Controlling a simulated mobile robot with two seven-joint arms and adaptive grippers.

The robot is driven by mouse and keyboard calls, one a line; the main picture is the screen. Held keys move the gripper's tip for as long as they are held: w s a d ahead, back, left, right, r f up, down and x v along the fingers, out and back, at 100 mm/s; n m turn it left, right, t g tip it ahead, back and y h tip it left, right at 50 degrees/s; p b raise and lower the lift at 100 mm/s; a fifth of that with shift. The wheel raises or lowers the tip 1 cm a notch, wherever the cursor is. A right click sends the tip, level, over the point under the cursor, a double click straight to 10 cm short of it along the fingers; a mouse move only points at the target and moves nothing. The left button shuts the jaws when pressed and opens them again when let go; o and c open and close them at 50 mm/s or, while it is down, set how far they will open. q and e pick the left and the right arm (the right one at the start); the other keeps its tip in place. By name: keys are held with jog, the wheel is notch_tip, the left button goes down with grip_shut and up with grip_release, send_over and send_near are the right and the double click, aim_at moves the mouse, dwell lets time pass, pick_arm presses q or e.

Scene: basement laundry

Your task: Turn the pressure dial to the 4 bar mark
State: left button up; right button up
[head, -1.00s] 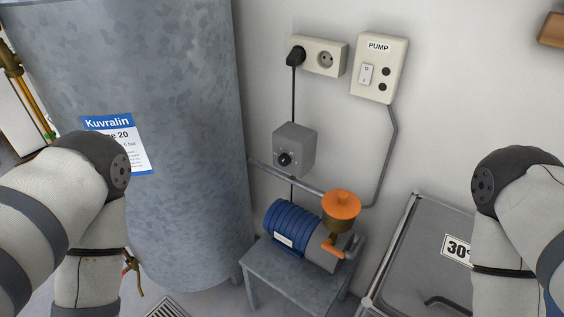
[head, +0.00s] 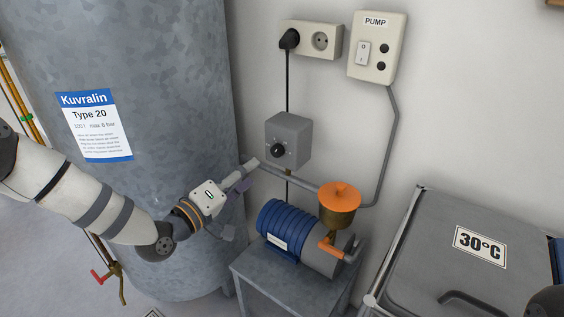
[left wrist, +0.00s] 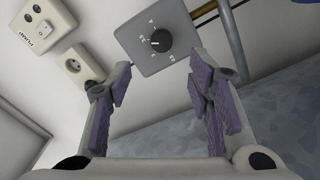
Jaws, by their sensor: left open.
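The pressure dial is a round black knob (head: 277,150) on the front of a grey wall box (head: 297,128). In the left wrist view, the knob (left wrist: 161,40) sits on the box face with small marks around it, too small to read surely. A light line shows on the knob. My left gripper (head: 240,195) is open and empty, below and left of the box in the head view. In the left wrist view its purple-padded fingers (left wrist: 160,78) are apart, with the knob beyond their tips, untouched. My right gripper is out of view.
A blue pump (head: 285,228) with an orange-capped brass fitting (head: 340,202) stands on a metal stand below the box. A pipe (head: 290,179) runs just under the box. The large grey tank (head: 165,60) is close on the left. A socket (head: 322,40) and pump switch (head: 378,48) are above.

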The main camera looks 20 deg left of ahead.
aim_at(275, 153)
pick_arm(q)
jog(key=x, duration=0.5)
jog(key=b+x, duration=0.1)
jog(key=x, duration=0.3)
jog(key=shift+w+d+f, duration=0.1)
jog(key=shift+w+f, duration=0.1)
jog(key=shift+w, duration=0.15)
jog(key=shift+c, duration=0.2)
grip_shut()
